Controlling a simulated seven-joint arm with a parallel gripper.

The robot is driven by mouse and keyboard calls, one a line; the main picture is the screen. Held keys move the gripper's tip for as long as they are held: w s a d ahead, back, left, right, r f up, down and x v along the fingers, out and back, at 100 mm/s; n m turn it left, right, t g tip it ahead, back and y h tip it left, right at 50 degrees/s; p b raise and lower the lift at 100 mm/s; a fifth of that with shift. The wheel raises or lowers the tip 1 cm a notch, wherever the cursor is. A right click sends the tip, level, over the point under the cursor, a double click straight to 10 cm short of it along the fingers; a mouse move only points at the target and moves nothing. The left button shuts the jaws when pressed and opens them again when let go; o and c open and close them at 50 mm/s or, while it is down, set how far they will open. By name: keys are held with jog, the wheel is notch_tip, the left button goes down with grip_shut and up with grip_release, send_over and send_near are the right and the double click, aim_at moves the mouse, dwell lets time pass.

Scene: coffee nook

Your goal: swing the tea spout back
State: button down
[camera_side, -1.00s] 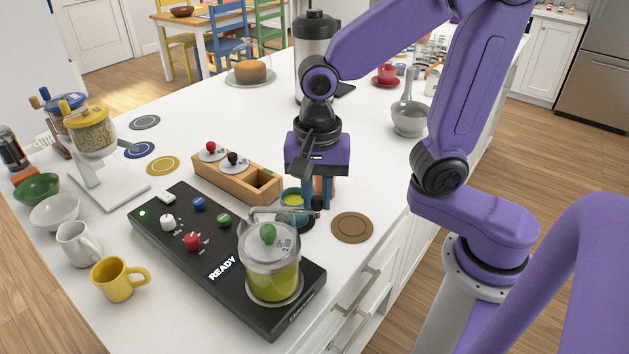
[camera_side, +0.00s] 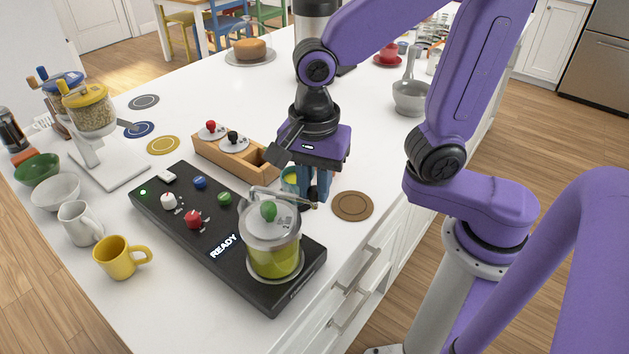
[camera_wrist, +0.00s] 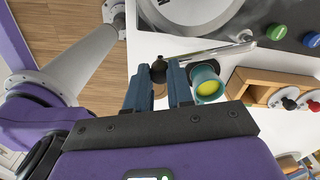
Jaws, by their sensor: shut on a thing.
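The tea spout (camera_side: 284,198) is a thin metal tube running from the top of the glass tea pot (camera_side: 273,254). It slopes down to the right in the side view and ends in a black knob (camera_wrist: 158,71). My gripper (camera_side: 315,196) points down with its blue fingers shut on the spout's knob end. In the wrist view, the fingers (camera_wrist: 159,74) flank the black knob, and the tube (camera_wrist: 205,52) runs to the upper right. The pot has a green lid knob and holds green tea. A teal cup (camera_wrist: 206,82) with yellow-green contents stands close beside the fingers.
The pot stands on a black panel (camera_side: 236,262) with coloured knobs and a lit READY sign. A wooden box (camera_side: 226,158) is behind it. A brown coaster (camera_side: 352,206) lies to the right of my gripper. A yellow mug (camera_side: 119,257) stands at the left.

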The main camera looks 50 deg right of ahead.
jog(key=c, duration=1)
grip_release()
notch_tip(320, 180, up, 18)
jog(key=shift+f, duration=0.2)
jog(key=s+d+f+n, duration=0.3)
jog(key=f+n, duration=0.3)
jog(key=n, duration=0.3)
jog(key=s+d+f+n, duration=0.4)
jog(key=f+n, duration=0.2)
jog(key=n, duration=0.3)
jog(key=s+d+f+n, duration=0.3)
jog(key=f+n, duration=0.3)
jog(key=n, duration=0.3)
jog(key=shift+s+d+f, duration=0.15)
jog(key=shift+d, duration=0.3)
